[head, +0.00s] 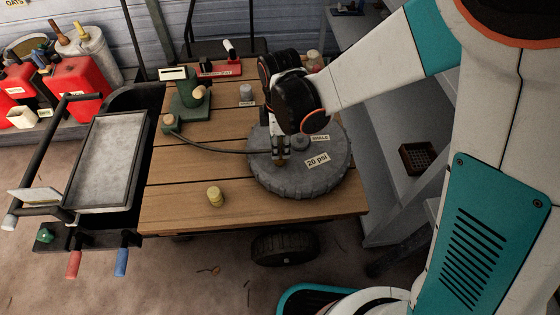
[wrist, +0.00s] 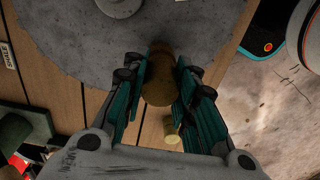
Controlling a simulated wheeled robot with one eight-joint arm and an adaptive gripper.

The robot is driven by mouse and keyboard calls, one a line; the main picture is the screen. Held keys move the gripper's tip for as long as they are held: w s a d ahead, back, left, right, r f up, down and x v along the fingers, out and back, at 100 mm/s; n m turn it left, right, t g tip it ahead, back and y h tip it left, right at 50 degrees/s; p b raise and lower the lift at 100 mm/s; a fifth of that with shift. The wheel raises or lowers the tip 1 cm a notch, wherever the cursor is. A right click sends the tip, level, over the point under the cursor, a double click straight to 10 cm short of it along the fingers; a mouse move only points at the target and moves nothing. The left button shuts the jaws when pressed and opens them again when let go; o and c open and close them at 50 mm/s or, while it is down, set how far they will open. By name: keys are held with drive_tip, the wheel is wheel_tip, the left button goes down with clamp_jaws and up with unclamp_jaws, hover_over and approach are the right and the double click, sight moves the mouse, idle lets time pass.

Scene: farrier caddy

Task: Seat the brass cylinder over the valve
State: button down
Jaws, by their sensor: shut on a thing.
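My gripper (head: 280,158) points down over the grey wheel (head: 325,180) labelled 20 psi, which lies flat on the wooden bed. It is shut on a brass cylinder, seen between the fingers in the wrist view (wrist: 158,78). In the head view the cylinder is mostly hidden by the fingers. The wheel's grey hub (head: 300,142) is just right of the gripper.
A small yellowish ridged cylinder (head: 215,196) stands on bare planks left of the wheel. A grey cup (head: 246,92) and red tray (head: 220,69) are behind. A metal tray (head: 108,160) is at left, grey shelving (head: 405,130) at right. The front-left planks are mostly free.

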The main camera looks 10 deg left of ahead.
drive_tip(key=shift+f+b, duration=0.45)
drive_tip(key=shift+f, duration=0.15)
idle(0.4)
drive_tip(key=c, duration=1.2)
unclamp_jaws()
drive_tip(key=shift+r, duration=0.1)
wheel_tip(320, 180, up, 8)
drive_tip(key=shift+s+f, duration=0.1)
drive_tip(key=shift+f, duration=0.15)
drive_tip(key=shift+r+p, duration=1.75)
drive_tip(key=shift+r, duration=0.5)
